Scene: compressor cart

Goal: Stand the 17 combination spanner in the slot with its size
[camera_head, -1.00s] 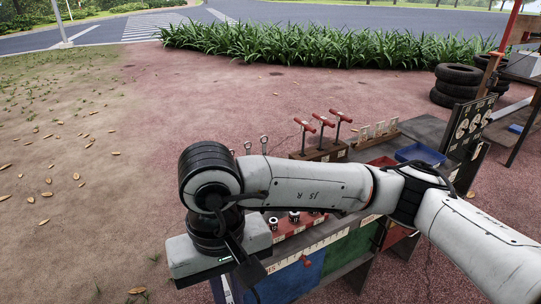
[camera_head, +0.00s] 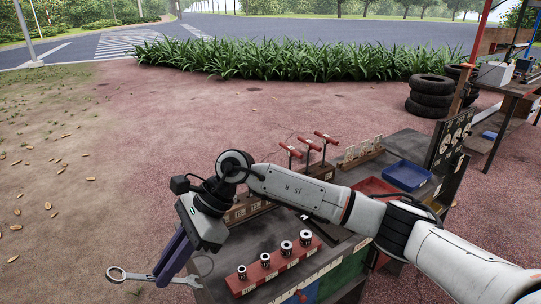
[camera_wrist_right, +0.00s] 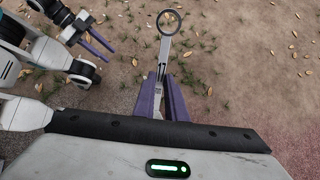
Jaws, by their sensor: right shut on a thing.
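My right gripper (camera_head: 160,281) is shut on a steel combination spanner (camera_head: 138,275), held out left of the bench. The spanner lies across the fingers, ring end to the left and open end to the right. In the right wrist view its ring (camera_wrist_right: 168,22) points away from the purple fingers (camera_wrist_right: 163,95). Its size mark cannot be read. A wooden rack with pale labels (camera_head: 240,212) stands behind my right wrist; its slots are mostly hidden by my arm. My left gripper (camera_wrist_right: 97,43) shows in the right wrist view, its two fingers apart and empty.
A red block with several sockets (camera_head: 285,264) sits at the bench front. Red T-handled tools (camera_head: 308,145) stand in a wooden block behind my forearm. A blue tray (camera_head: 406,175) and a red tray (camera_head: 372,187) are at the right. Left of the bench is open ground.

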